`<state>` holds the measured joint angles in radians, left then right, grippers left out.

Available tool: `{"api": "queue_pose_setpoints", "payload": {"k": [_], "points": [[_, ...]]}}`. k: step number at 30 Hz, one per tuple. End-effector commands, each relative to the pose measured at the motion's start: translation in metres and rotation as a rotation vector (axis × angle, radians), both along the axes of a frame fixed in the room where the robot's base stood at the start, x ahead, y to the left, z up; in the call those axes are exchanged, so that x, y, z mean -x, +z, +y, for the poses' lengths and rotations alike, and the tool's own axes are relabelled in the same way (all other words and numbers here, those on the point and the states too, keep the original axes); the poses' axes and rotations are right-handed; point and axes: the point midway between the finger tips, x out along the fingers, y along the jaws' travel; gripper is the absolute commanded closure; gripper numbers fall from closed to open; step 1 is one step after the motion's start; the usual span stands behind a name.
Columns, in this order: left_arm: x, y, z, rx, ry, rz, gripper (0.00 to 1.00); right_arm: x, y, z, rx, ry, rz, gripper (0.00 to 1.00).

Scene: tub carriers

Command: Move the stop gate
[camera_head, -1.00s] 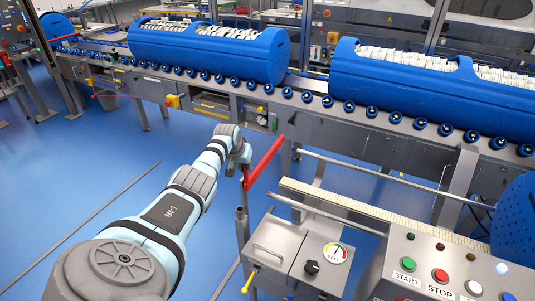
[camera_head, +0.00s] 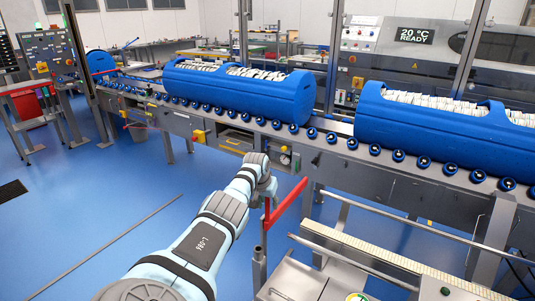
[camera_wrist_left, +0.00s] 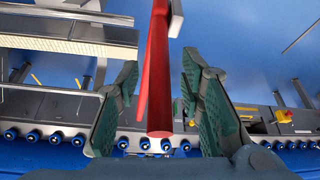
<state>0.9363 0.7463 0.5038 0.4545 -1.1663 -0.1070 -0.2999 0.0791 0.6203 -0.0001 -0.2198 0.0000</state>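The stop gate appears as a red bar (camera_head: 287,205) on a grey post (camera_head: 258,262), slanting up to the right beside the roller line. My left gripper (camera_head: 268,190) is close to the bar's left side in the head view, its fingers small and partly hidden there. In the left wrist view the red bar (camera_wrist_left: 160,85) runs between the two spread green-grey fingers, with a visible gap on each side. The gripper is open and holds nothing. My right gripper is not in view.
A roller conveyor (camera_head: 330,137) crosses behind the bar. It carries one blue tub (camera_head: 240,92) at centre and another (camera_head: 440,135) at right. Grey rails and a cream strip (camera_head: 390,260) lie to the right of the post. Blue floor (camera_head: 100,215) is open at left.

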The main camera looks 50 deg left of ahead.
Motion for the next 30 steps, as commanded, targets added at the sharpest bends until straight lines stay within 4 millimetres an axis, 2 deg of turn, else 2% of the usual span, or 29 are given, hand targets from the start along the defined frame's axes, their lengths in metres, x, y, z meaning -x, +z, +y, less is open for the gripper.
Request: {"api": "queue_pose_setpoints", "payload": {"k": [8,13,18,21,24,30], "points": [[0.002,0.007,0.001,-0.003,0.003,-0.003,0.65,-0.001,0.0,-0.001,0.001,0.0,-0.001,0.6],[0.011,0.028,-0.006,-0.006,-0.004,0.0,0.65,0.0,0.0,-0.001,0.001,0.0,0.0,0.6],[0.028,0.075,-0.015,-0.005,-0.002,-0.001,0.65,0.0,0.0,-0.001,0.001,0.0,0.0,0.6],[0.035,0.095,-0.02,-0.003,-0.001,-0.002,0.65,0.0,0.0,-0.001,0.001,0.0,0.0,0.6],[0.04,0.106,-0.023,0.0,0.0,0.0,0.65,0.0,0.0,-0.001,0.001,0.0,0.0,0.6],[0.042,0.11,-0.025,0.001,0.0,0.001,0.65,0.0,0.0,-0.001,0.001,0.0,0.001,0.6]]}}
